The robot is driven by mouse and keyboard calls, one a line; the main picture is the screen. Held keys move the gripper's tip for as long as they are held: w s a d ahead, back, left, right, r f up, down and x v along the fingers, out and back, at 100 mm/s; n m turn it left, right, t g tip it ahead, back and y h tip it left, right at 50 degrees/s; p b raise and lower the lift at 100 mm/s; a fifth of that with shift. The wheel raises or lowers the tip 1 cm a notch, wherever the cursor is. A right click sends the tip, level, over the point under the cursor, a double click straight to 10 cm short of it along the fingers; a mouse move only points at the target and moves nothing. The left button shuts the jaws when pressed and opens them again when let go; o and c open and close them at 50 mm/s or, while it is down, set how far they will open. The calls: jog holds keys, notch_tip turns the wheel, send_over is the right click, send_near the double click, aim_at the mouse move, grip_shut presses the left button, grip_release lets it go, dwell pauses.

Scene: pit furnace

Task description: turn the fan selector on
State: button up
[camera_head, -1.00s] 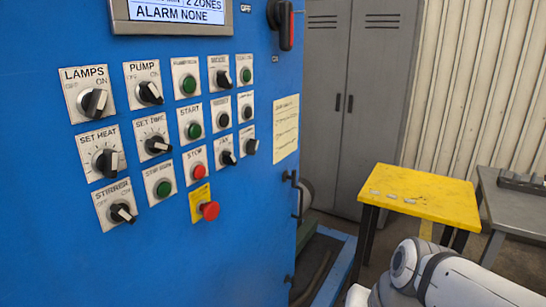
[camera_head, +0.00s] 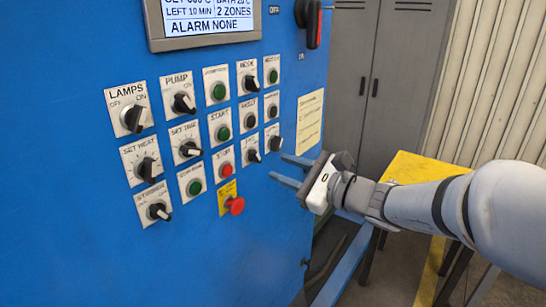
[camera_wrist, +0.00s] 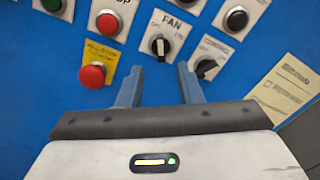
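The fan selector (camera_wrist: 160,46) is a black knob with a white mark on a white plate labelled FAN, on the blue panel. Its mark points roughly straight up the plate in the wrist view; the setting is hard to read. In the head view, the fan selector (camera_head: 254,156) sits right of the red stop button. My gripper (camera_head: 278,168) is open and empty at the panel's right side, just right of and below the selector. In the wrist view, my gripper's (camera_wrist: 158,78) two blue fingers are spread below the knob, with no visible contact.
A red emergency button (camera_wrist: 92,76) on a yellow plate lies left of my fingers. Another black knob (camera_wrist: 205,67) is close to the right finger. A paper note (camera_head: 310,120) is on the panel's right edge. A yellow table (camera_head: 410,167) stands behind my arm.

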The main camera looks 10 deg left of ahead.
aim_at(259, 160)
jog(key=p+x, duration=0.1)
jog(key=x, duration=0.5)
jog(key=shift+w+a, duration=0.1)
jog(key=shift+a, duration=0.15)
